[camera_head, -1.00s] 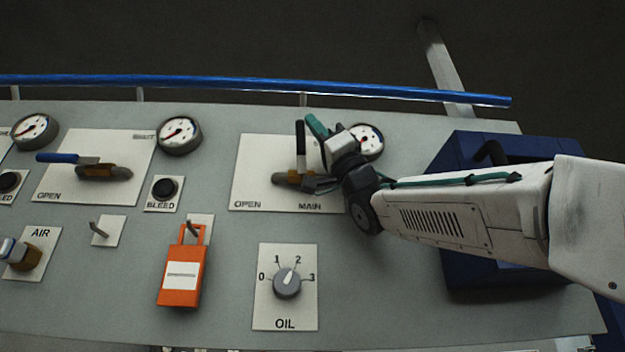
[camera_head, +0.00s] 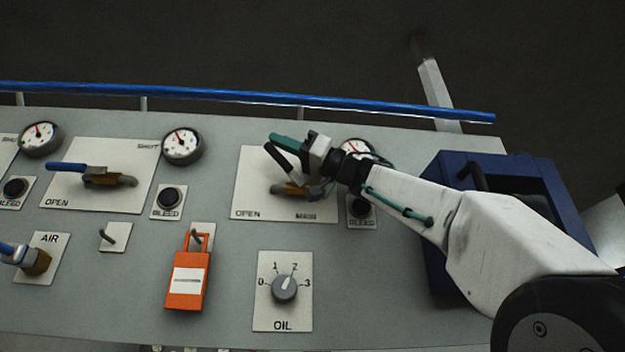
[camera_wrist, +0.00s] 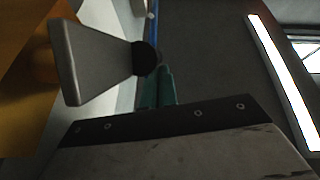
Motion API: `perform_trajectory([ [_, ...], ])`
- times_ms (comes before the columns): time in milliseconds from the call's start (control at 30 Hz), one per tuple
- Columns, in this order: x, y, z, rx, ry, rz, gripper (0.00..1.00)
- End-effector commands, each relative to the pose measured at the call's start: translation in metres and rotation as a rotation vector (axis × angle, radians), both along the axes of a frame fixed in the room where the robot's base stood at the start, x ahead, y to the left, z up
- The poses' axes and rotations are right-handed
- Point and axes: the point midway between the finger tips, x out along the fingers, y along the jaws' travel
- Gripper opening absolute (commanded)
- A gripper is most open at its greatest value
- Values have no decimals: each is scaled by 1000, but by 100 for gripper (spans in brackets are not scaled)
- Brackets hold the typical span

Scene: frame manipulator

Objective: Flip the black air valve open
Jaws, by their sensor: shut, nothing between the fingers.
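The black valve handle (camera_head: 279,160) is on the plate (camera_head: 247,200) marked OPEN and MAIN in the head view. It leans up and to the left from its brass body (camera_head: 290,190). My gripper (camera_head: 286,141) is shut and empty, with its teal fingertips just above and right of the handle, close against it; contact is not clear. In the wrist view, the teal fingertips (camera_wrist: 165,88) show beyond my grey gripper body. A grey flared piece with a dark end, seemingly the lever, is left of them, with a blurred brass-yellow surface beside it.
A blue-handled valve (camera_head: 100,175), an orange tag (camera_head: 187,280), an OIL knob (camera_head: 285,287) and several gauges share the grey panel (camera_head: 225,325). A blue rail (camera_head: 230,93) runs along the back. A dark blue box (camera_head: 440,270) is under my arm at right.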

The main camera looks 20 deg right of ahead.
Motion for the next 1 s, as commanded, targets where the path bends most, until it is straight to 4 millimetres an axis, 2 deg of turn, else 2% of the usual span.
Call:
perform_trajectory([
  [267, 3, 15, -8, -5, -1, 1, 0],
  [600, 6, 29, -21, -219, 59, -1, 0],
  [1000, 4, 38, -32, -351, 97, 1, 0],
])
